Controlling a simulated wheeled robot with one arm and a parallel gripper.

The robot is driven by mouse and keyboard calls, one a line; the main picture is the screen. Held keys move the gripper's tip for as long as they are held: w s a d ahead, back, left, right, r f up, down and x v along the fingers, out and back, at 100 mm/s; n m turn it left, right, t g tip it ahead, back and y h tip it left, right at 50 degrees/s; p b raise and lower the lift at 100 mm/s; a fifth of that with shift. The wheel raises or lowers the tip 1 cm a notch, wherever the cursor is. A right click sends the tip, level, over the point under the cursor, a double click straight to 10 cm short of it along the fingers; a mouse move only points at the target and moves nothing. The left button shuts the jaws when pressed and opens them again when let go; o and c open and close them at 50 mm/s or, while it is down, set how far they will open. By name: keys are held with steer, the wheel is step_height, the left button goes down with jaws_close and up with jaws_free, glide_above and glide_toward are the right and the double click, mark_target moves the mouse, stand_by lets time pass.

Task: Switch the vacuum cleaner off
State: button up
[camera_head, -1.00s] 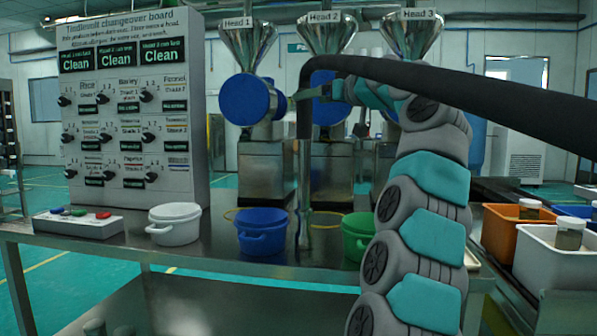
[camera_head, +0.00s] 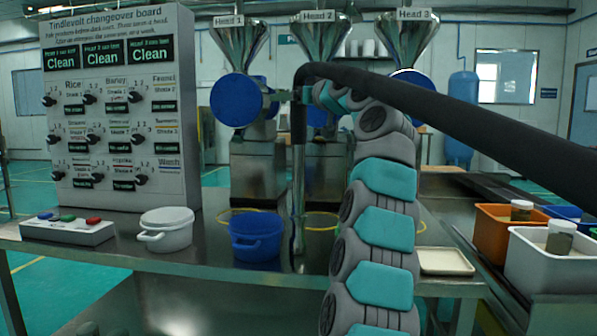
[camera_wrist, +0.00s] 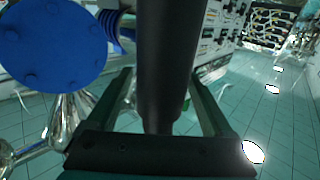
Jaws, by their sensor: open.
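The vacuum cleaner shows as a thick black hose (camera_head: 440,95) that arches in from the right and bends down into a metal wand (camera_head: 298,190) above the table. The cleaner's body and switch are not identifiable in view. My gripper (camera_head: 290,95) is at the hose's bend, in front of the Head 2 machine. In the wrist view the hose (camera_wrist: 165,60) runs between the two spread fingers of my gripper (camera_wrist: 160,82), with gaps visible at its sides. A button box (camera_head: 67,229) with blue, green and red buttons lies on the table at the left; what it controls is unclear.
A board of black knobs (camera_head: 120,110) stands behind the button box. A white pot (camera_head: 166,230) and a blue pot (camera_head: 256,236) stand on the table (camera_head: 200,262). A cream tray (camera_head: 445,262), an orange bin (camera_head: 490,232) and a white bin (camera_head: 545,275) are at the right.

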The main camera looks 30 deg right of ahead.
steer(key=shift+c, duration=0.3)
jaws_close()
stand_by(0.4)
stand_by(0.3)
